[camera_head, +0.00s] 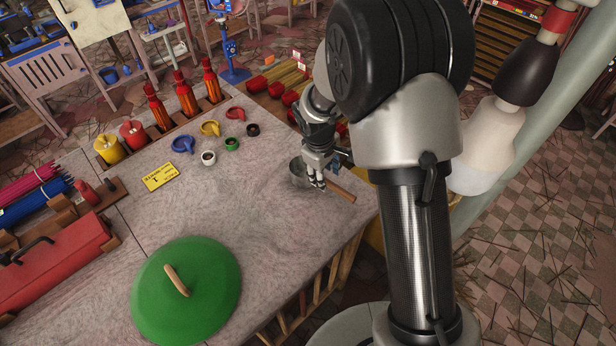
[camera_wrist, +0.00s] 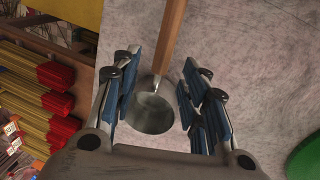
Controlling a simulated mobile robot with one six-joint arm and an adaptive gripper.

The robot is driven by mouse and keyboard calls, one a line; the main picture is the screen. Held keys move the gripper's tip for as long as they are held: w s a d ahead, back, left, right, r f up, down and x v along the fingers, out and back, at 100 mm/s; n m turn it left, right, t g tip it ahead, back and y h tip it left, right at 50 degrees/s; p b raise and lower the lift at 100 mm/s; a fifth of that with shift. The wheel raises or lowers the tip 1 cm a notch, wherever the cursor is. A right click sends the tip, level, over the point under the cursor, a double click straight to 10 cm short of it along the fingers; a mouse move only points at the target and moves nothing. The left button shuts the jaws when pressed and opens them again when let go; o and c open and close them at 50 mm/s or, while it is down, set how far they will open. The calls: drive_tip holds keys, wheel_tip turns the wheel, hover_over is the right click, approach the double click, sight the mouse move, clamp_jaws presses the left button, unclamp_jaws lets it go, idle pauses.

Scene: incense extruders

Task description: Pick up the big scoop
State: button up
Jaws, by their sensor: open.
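The big scoop lies on the grey tabletop (camera_head: 255,240) near its right edge. It has a round metal bowl (camera_head: 297,170) and a wooden handle (camera_head: 341,192) pointing to the lower right. In the wrist view the scoop's bowl (camera_wrist: 154,113) sits between my finger pads, with the handle (camera_wrist: 172,42) running up and away. My gripper (camera_head: 318,184) is over the scoop, pointing down. In the wrist view my gripper (camera_wrist: 161,92) is open, with a blue-padded finger on either side of the scoop's neck and a visible gap to each. Part of the bowl is hidden behind my gripper.
Red-ended bundles of sticks (camera_head: 290,97) lie beside the table; they show in the wrist view too (camera_wrist: 56,75). Small colored cups (camera_head: 210,128), a yellow card (camera_head: 160,177) and a green lid (camera_head: 187,292) are on the table. The tabletop between them is clear.

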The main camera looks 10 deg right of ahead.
sight(328, 182)
drive_tip(key=f+b, duration=0.1)
drive_tip(key=f, duration=0.1)
drive_tip(key=d+f+b, duration=0.1)
drive_tip(key=f, duration=0.2)
drive_tip(key=shift+w, duration=0.1)
drive_tip(key=shift+r, duration=0.15)
clamp_jaws()
